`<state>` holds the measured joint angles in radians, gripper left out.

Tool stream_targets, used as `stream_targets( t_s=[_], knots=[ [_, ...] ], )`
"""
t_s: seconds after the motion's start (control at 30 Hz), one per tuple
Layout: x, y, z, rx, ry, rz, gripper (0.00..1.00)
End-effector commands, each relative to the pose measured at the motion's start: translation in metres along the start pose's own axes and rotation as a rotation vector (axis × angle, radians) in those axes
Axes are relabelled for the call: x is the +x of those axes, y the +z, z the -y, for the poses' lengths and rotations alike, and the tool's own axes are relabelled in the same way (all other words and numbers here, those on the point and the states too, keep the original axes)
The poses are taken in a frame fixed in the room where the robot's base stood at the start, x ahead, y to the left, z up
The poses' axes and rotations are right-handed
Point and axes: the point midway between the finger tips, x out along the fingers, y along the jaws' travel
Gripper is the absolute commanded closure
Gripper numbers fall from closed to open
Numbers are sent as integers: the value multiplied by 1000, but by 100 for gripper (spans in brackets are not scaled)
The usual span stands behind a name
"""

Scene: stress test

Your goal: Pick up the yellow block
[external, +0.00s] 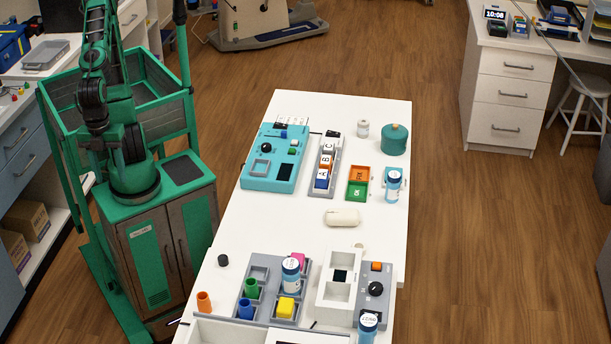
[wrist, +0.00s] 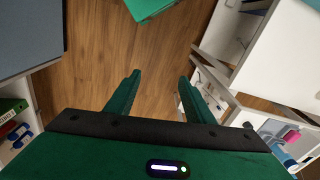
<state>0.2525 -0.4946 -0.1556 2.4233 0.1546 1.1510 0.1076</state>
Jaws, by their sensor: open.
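The yellow block (external: 285,307) sits in a compartment of the grey tray (external: 243,284) at the near end of the white table. My gripper (wrist: 159,75) is open and empty in the wrist view, above the wooden floor beside the table. In the external view my arm is folded upright at the upper left, far from the block, and its fingers cannot be made out. I cannot make out the yellow block in the wrist view.
An orange cup (external: 204,302) and a dark knob-like piece (external: 223,260) stand left of the tray. A grey-white device (external: 335,292) stands right of it. A teal panel (external: 258,183) and a cream rounded object (external: 342,218) lie farther back. The table's left middle is clear.

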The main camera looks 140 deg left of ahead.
Motion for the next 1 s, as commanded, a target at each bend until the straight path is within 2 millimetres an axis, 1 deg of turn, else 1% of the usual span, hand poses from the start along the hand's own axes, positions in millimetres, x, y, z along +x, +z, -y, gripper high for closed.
stream_targets(
  t_s=[0.17, 0.27, 0.37, 0.47, 0.5, 0.57, 0.6, 0.67, 0.7, 0.77, 0.8, 0.87, 0.9, 1.0],
  knots=[
    [0, -35, 22, 87, -22, -41, 52],
    [1, -59, 40, 152, -48, -67, 52],
    [4, -89, 64, 234, -90, -93, 52],
    [8, -126, 98, 346, -161, -111, 52],
    [11, -141, 114, 395, -197, -113, 52],
    [15, -163, 137, 473, -256, -109, 52],
    [18, -177, 154, 524, -298, -100, 52],
    [22, -196, 178, 606, -364, -78, 52],
    [24, -209, 194, 661, -409, -58, 52],
    [28, -226, 219, 744, -478, -16, 52],
    [31, -237, 235, 801, -523, 17, 52],
    [34, -252, 258, 888, -592, 78, 52],
    [36, -261, 273, 948, -637, 125, 52],
    [38, -283, 309, 1095, -743, 266, 52]
  ],
)
